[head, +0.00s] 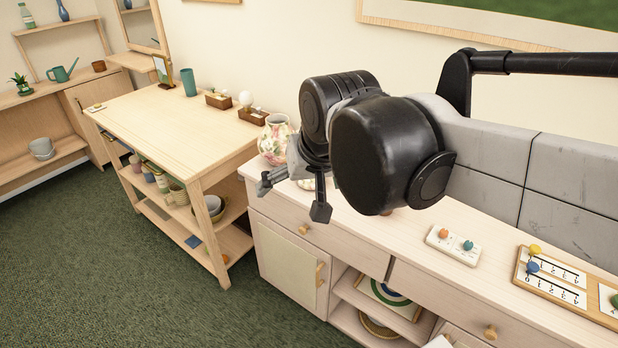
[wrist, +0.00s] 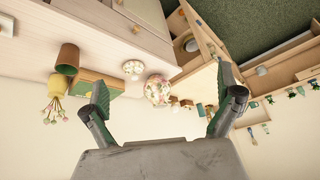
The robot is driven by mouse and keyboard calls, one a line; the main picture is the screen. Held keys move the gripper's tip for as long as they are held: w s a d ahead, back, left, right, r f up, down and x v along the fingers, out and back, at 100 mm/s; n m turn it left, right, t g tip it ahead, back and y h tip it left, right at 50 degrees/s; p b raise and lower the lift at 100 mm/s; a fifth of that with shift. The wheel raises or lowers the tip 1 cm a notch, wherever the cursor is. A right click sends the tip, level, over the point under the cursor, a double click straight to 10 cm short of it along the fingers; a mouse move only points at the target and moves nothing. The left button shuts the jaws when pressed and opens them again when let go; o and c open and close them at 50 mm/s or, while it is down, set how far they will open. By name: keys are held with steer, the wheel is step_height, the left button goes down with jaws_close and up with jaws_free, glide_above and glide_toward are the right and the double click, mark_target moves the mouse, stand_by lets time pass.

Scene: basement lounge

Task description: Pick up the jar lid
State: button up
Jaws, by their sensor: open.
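The jar lid (wrist: 132,68) is a small round cream piece with a floral pattern. In the wrist view it lies on the pale cabinet top, beside the matching floral jar (wrist: 158,90). In the head view the jar (head: 275,142) stands at the cabinet's far left end, and the lid (head: 306,184) shows only in part behind my gripper. My gripper (head: 292,198) is open and empty, above the cabinet's left end. In the wrist view my gripper's (wrist: 162,84) fingers are wide apart, with jar and lid seen between them from a distance.
A brown pot (wrist: 67,58), a yellow vase with flowers (wrist: 57,87) and a green box (wrist: 96,86) stand farther along the cabinet top. A white board with knobs (head: 453,245) and a number board (head: 552,275) lie to the right. A wooden shelf table (head: 150,115) stands left.

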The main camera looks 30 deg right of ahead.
steer(key=w+d+m+g, duration=0.1)
steer(key=w+d+m, duration=0.2)
steer(key=w, duration=0.4)
steer(key=w+d+m+g+b, duration=0.1)
steer(key=w+d+m, duration=0.15)
steer(key=w, duration=0.45)
steer(key=w+d+m+g, duration=0.1)
steer(key=w+d+m, duration=0.1)
steer(key=w+d, duration=0.35)
steer(key=w+d+f+m+g, duration=0.1)
steer(key=w+d+f+m, duration=0.1)
steer(key=w+f, duration=0.3)
steer(key=w+d+f+m+g+b, duration=0.1)
steer(key=w+d+f+m, duration=0.2)
steer(key=w+d+f, duration=0.1)
steer(key=w+d+f+m+g, duration=0.1)
steer(key=w+d+f+m, duration=0.1)
steer(key=w+f, duration=0.4)
steer(key=shift+w+d+f+b, duration=0.2)
steer(key=shift+d, duration=0.25)
steer(key=shift+w+d+f+b, duration=0.15)
steer(key=shift+d, duration=0.3)
step_height(320, 180, down, 8)
steer(key=shift+r, duration=0.2)
steer(key=shift+s+f, duration=0.2)
steer(key=shift+f, duration=2.7)
steer(key=c, duration=1.6)
